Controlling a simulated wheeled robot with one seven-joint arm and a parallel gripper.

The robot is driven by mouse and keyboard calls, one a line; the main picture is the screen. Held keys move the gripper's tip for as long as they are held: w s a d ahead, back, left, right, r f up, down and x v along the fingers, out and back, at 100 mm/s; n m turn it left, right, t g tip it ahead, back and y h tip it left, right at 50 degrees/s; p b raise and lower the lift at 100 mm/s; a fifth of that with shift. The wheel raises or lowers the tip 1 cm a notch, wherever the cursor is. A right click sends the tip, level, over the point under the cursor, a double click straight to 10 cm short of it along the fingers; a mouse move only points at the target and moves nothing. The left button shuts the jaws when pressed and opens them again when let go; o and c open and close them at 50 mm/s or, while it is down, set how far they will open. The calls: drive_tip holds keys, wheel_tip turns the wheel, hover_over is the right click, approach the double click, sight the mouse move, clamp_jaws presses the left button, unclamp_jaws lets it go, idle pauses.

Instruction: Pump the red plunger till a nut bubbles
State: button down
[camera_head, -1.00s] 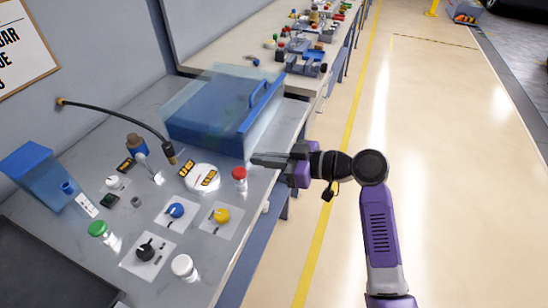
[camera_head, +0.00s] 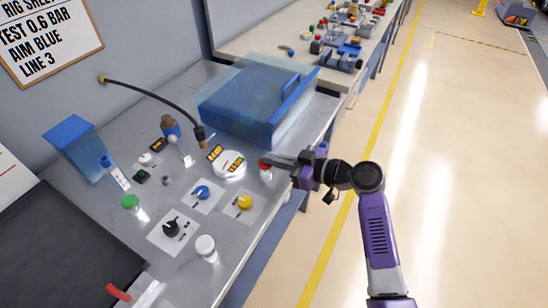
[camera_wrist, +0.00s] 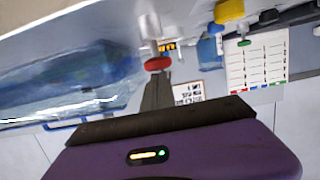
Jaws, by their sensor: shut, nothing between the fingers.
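The red plunger (camera_head: 265,163) is a red cap on a pale stem at the right edge of the bench. It also shows in the wrist view (camera_wrist: 158,63), just beyond my fingertips. My gripper (camera_head: 273,161) is shut and empty, its tips at the red cap; I cannot tell whether they touch it. The fingers also show in the wrist view (camera_wrist: 157,90). A round white gauge with dark yellow-lettered displays (camera_head: 230,164) is left of the plunger. I cannot make out a nut or bubbles. A translucent blue tank (camera_head: 250,103) stands behind.
The bench holds a blue knob (camera_head: 202,192), a yellow knob (camera_head: 244,202), a black dial (camera_head: 171,228), a green cap (camera_head: 130,202) and a white cap (camera_head: 205,245). A black hose (camera_head: 160,100) arches over the back. A wall sign (camera_head: 40,30) reads "TEST 0.6 BAR, AIM BLUE LINE 3".

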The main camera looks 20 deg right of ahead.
drive_tip(key=shift+f+b, duration=1.5)
drive_tip(key=shift+b, duration=0.4)
